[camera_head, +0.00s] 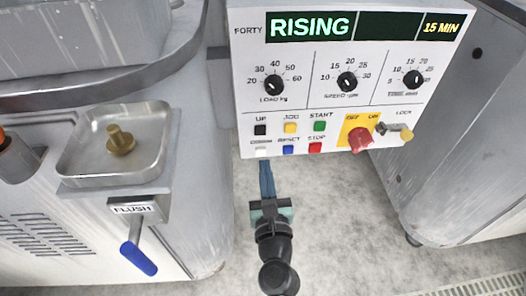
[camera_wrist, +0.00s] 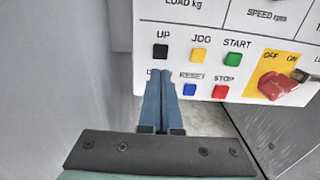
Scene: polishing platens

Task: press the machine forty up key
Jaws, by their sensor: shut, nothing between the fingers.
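The forty control panel (camera_head: 350,90) is a white box whose lit display (camera_head: 310,27) reads RISING, with 15 MIN at the right. Its black UP key (camera_head: 260,130) is at the left of the upper key row, and it also shows in the wrist view (camera_wrist: 160,52). My gripper (camera_head: 266,165) is shut and empty, with its blue fingers pointing at the panel's lower left. In the wrist view the fingertips (camera_wrist: 160,75) appear just below the UP key and cover the key under it. I cannot tell whether they touch the panel.
Yellow JOG (camera_head: 291,128), green START (camera_head: 320,126), blue RESET (camera_head: 288,149) and red STOP (camera_head: 315,148) keys sit close by. A red switch (camera_head: 361,140) and a lock key (camera_head: 404,133) protrude at the right. A FLUSH lever (camera_head: 138,258) stands at the left. Open floor lies below.

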